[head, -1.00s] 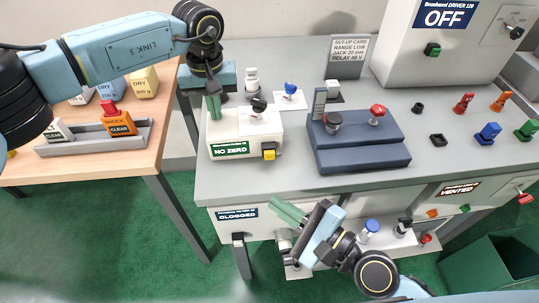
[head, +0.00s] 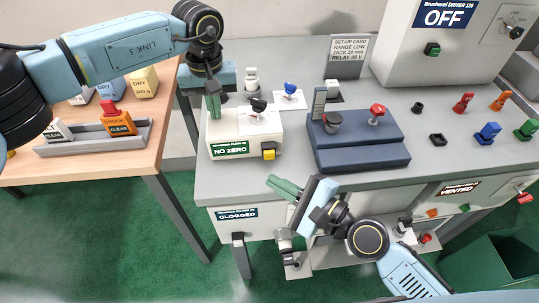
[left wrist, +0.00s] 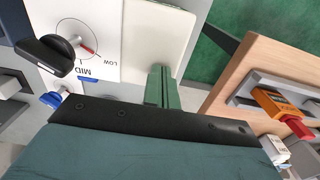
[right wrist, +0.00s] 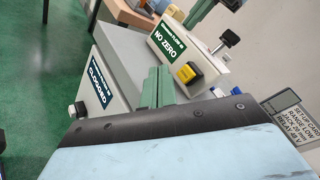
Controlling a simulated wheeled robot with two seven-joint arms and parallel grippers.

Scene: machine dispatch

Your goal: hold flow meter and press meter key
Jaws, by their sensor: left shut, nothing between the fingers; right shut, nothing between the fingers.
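The flow meter (head: 240,129) is a white box labelled NO ZERO at the table's front left. Its yellow key (head: 269,153) in a black mount is on the front face, and it also shows in the right wrist view (right wrist: 188,73). A black knob and dial are on top, seen in the left wrist view (left wrist: 84,38). My left gripper (head: 214,108) is shut and empty, its green fingers at the meter's top left edge; I cannot tell whether they touch it. My right gripper (head: 283,187) is shut and empty, near the table's front edge, below and apart from the key.
A dark blue fixture (head: 362,150) with knobs stands right of the meter. A set-up card (head: 350,50) is behind it. A box labelled CLOGGED (head: 235,222) is under the table's front edge. A wooden table (head: 100,165) with blocks is at left.

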